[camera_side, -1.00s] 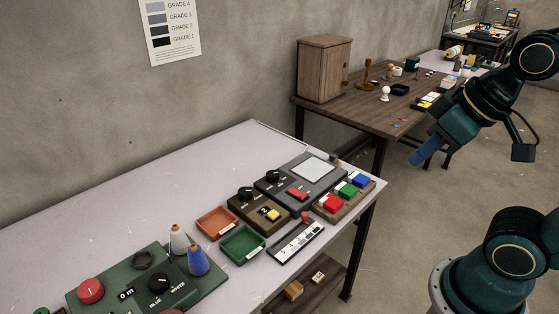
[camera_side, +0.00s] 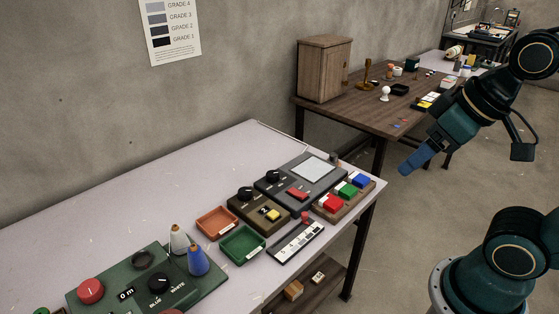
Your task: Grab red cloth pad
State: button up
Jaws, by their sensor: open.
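A small red pad (camera_side: 332,203) sits at the near left end of a wooden holder, in a row with a green pad (camera_side: 348,190) and a blue pad (camera_side: 361,180). Whether it is cloth is too small to tell. My gripper (camera_side: 407,168), with blue fingers, is open and empty. It hangs in the air to the right of the table's edge, apart from the pads. The gap between the fingers is hard to see from this side.
A dark device (camera_side: 300,178) and a small brown box (camera_side: 258,212) with dials stand left of the pads. An orange tray (camera_side: 217,223), a green tray (camera_side: 242,245) and a white labelled strip (camera_side: 295,242) lie nearby. The table's (camera_side: 130,200) back left is clear.

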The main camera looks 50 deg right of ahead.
jog(key=g, duration=0.6)
send_over(331, 201)
notch_tip(331, 201, down, 19)
jog(key=shift+f, duration=0.1)
jog(key=shift+f, duration=4.25)
jog(key=shift+f, duration=0.1)
